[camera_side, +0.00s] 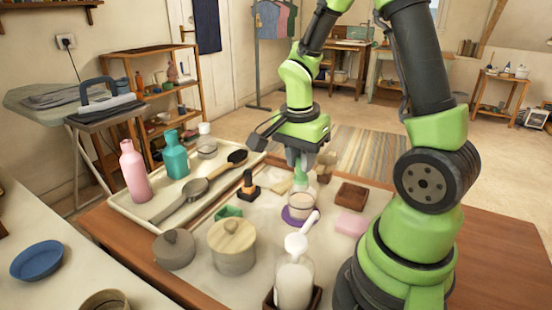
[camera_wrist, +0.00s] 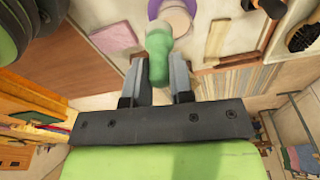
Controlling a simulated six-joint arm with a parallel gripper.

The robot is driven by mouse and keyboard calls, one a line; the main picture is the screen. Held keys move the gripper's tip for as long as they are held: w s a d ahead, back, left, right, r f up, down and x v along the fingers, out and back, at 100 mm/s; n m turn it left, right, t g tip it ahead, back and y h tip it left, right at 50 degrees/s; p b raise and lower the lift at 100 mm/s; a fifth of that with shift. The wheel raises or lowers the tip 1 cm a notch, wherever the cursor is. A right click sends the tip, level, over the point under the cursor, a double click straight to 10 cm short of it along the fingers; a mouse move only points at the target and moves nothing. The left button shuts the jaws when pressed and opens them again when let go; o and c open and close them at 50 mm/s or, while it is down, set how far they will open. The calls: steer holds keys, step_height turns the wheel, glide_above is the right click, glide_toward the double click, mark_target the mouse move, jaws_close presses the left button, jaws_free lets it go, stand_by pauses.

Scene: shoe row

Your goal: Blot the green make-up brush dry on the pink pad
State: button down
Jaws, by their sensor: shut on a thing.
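The pink pad (camera_side: 351,223) lies flat on the table to the right of the cup in the side view, apart from the brush. The bristles are hidden.
A brown block (camera_side: 351,195) lies behind the pad. A white bottle (camera_side: 294,283) with a pump stands in front. A tray (camera_side: 127,222) with bottles and hairbrush is farther left.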

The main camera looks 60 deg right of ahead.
steer(key=s+d+f+m+y, duration=0.1)
steer(key=s+d+m, duration=0.35)
steer(key=m, duration=0.85)
steer(key=s+d+f+m+y, duration=0.1)
steer(key=s+f+m, duration=0.1)
steer(key=s+m, duration=0.85)
steer(key=shift+w+d+f+m+g, duration=0.15)
steer(key=shift+w+f+m, duration=0.3)
steer(key=shift+f, duration=0.4)
steer(key=shift+w+a+f+m+g, duration=0.1)
steer(key=shift+w+f+m, duration=0.15)
steer(key=shift+w+f, duration=0.45)
steer(key=shift+w+d+f+m+g, duration=0.15)
steer(key=shift+w+f+m, duration=0.2)
steer(key=shift+f, duration=0.65)
steer(key=shift+f, duration=0.5)
stand_by(1.3)
steer(key=shift+r, duration=0.1)
step_height(320, 180, up, 7)
stand_by(1.0)
